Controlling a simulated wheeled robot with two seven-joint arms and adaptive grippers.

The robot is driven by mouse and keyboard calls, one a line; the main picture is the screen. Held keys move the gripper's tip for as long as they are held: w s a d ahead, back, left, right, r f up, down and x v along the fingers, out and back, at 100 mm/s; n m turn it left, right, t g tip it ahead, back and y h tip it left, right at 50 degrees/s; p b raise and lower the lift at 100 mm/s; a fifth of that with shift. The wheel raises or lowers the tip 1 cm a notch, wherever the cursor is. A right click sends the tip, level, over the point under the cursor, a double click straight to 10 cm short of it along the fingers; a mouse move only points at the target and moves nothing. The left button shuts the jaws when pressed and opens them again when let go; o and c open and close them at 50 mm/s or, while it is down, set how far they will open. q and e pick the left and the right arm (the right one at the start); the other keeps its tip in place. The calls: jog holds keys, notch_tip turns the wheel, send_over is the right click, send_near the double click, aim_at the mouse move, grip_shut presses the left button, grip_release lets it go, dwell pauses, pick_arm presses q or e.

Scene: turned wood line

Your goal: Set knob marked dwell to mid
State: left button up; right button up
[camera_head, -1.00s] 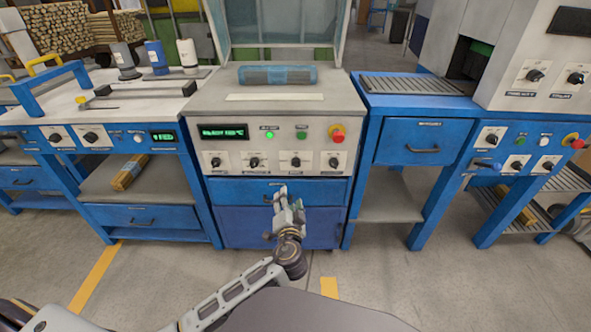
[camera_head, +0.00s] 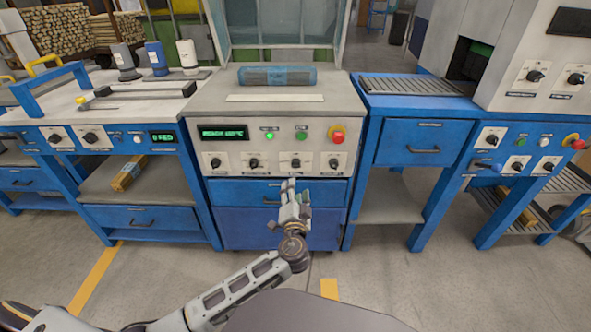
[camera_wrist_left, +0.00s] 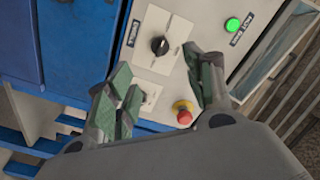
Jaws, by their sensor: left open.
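The middle machine's front panel (camera_head: 233,175) carries a row of several black knobs, including a left knob (camera_head: 215,163), a knob second from the right (camera_head: 295,163) and a right-end knob (camera_head: 333,163). My left gripper (camera_head: 297,187) is open and empty, in front of the blue drawer below the panel. In the left wrist view a black knob (camera_wrist_left: 160,45) on a white plate shows between and beyond the open fingers. Another knob (camera_wrist_left: 145,97) is partly hidden by the left finger.
A red stop button (camera_head: 337,134) and a lit green button (camera_head: 269,135) sit above the knobs, beside a green display (camera_head: 223,132). A blue drawer (camera_head: 240,190) is below. A blue cylinder (camera_head: 278,76) lies on top. Other blue benches stand on both sides.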

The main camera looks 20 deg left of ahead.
aim_at(295, 168)
pick_arm(q)
jog(key=shift+b+x, duration=0.8)
jog(key=shift+x, duration=3.25)
jog(key=shift+b+x, duration=0.4)
jog(key=shift+x, duration=1.05)
jog(key=shift+w+a+f, duration=0.1)
jog(key=shift+w+a, duration=0.05)
jog(key=shift+w, duration=0.55)
pick_arm(e)
jog(key=shift+m+t+y, duration=0.3)
jog(key=shift+t+y, duration=0.1)
jog(key=shift+t, duration=0.2)
jog(key=f, duration=0.2)
jog(key=a+f, duration=0.1)
jog(key=f, duration=0.2)
jog(key=shift+w+f, duration=0.15)
jog(key=shift+f, duration=0.2)
pick_arm(q)
jog(key=c, duration=1)
pick_arm(e)
jog(key=shift+r, duration=0.2)
